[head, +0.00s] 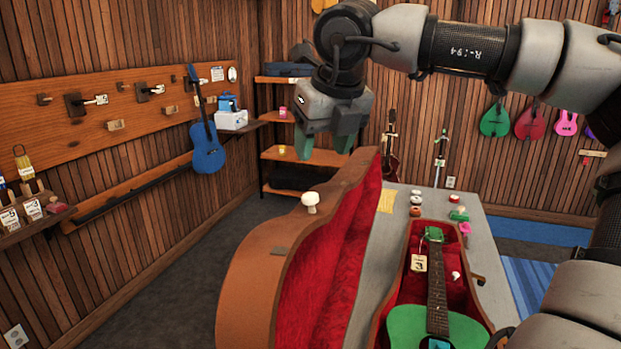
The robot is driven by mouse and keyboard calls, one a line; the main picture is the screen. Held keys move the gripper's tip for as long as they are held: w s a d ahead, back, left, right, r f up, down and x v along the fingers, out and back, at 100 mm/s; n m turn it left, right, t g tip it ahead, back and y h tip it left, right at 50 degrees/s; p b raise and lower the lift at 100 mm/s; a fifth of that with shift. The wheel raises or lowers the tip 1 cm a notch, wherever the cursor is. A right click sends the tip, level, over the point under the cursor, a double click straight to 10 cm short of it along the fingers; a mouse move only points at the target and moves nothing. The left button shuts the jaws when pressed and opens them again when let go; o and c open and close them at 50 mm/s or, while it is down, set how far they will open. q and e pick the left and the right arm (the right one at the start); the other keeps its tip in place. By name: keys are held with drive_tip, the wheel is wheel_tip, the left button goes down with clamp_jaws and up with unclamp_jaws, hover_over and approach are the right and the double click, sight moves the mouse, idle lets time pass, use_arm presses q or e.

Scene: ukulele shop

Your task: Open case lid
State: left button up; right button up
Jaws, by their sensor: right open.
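The brown case lid (250,290) stands raised on its edge, with its red plush lining (335,270) facing right. A white mushroom-shaped knob (310,202) shows at the lid's rim. The case body (388,305) lies open on the grey table with a green ukulele (410,325) in its red-lined inside. My right gripper (324,146), with greenish fingertips, is open and empty, pointing down by the lid's far upper end. I cannot tell whether it touches the lid. The near end of the case is cut off. My left gripper is not in view.
The grey table (490,235) holds small round pieces, a pink piece and a yellow sheet (387,201) beyond the case. A blue ukulele (207,146) hangs on the left wall board. Shelves (305,157) stand in the back corner. The floor left of the lid is clear.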

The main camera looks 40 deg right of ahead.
sight(311, 195)
drive_tip(key=p+x, duration=0.1)
drive_tip(key=x, duration=0.2)
drive_tip(key=shift+a+f, duration=0.1)
drive_tip(key=shift+f, duration=0.15)
drive_tip(key=p+x, duration=0.1)
drive_tip(key=x, duration=0.4)
drive_tip(key=shift+w+f, duration=0.15)
drive_tip(key=shift+f, duration=0.2)
drive_tip(key=shift+w+d+f, duration=0.2)
drive_tip(key=shift+f, duration=0.45)
drive_tip(key=shift+c, duration=0.6)
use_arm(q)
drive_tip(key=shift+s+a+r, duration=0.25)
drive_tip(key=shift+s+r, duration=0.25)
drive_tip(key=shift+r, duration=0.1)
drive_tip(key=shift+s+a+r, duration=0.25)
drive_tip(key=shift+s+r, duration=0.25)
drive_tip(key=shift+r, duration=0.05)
use_arm(e)
clamp_jaws()
